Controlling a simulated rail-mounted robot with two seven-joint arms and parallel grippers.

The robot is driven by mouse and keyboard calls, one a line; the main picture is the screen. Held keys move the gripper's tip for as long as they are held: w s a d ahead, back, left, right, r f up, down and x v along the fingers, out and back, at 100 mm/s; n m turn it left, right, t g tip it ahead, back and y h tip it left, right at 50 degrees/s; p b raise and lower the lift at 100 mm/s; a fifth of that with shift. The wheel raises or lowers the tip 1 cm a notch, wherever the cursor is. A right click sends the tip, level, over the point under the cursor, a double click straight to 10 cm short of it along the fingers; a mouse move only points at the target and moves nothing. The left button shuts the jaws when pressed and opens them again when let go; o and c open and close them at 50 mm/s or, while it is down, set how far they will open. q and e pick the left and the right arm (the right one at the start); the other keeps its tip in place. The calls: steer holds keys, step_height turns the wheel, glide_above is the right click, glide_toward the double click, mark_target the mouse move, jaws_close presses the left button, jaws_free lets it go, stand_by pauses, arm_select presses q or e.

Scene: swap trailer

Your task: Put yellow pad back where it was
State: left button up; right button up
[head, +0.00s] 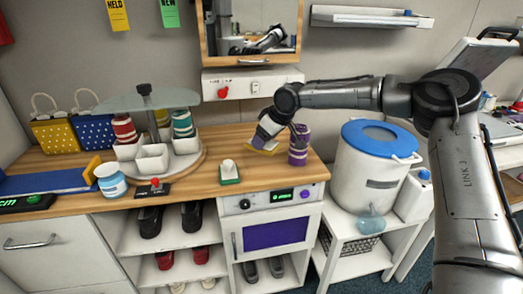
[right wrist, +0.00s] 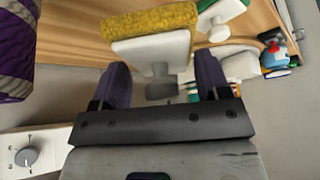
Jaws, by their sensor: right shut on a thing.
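The yellow pad (head: 262,144) is a yellow-faced pad on a white block with a handle. My right gripper (head: 270,127) is shut on it above the right part of the wooden counter. In the right wrist view the yellow pad (right wrist: 150,20) lies beyond the fingertips of my right gripper (right wrist: 162,80), its dark handle end between them. Whether the pad touches the counter is unclear. A similar green pad (head: 229,172) with a white handle stands on the counter to the left. My left gripper is not in view.
A purple jar (head: 299,146) stands close right of the held pad. A round stand (head: 188,170) with white bins and striped jars is at left. A blue-and-white jar (head: 111,181) and red-knobbed switch (head: 154,188) stand near the front edge. A blue-lidded bucket (head: 370,170) is right.

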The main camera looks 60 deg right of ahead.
steer(key=w+d+f, duration=0.1)
steer(key=d, duration=0.1)
steer(key=w+d+f, duration=0.3)
steer(key=w+d, duration=0.1)
steer(key=shift+f, duration=2.3)
steer(key=shift+f, duration=0.1)
steer(key=o, duration=0.8)
steer(key=shift+o, duration=0.2)
steer(key=shift+r+p, duration=0.2)
steer(key=shift+p, duration=0.1)
steer(key=v, duration=1.2)
steer(key=shift+d+f, duration=0.1)
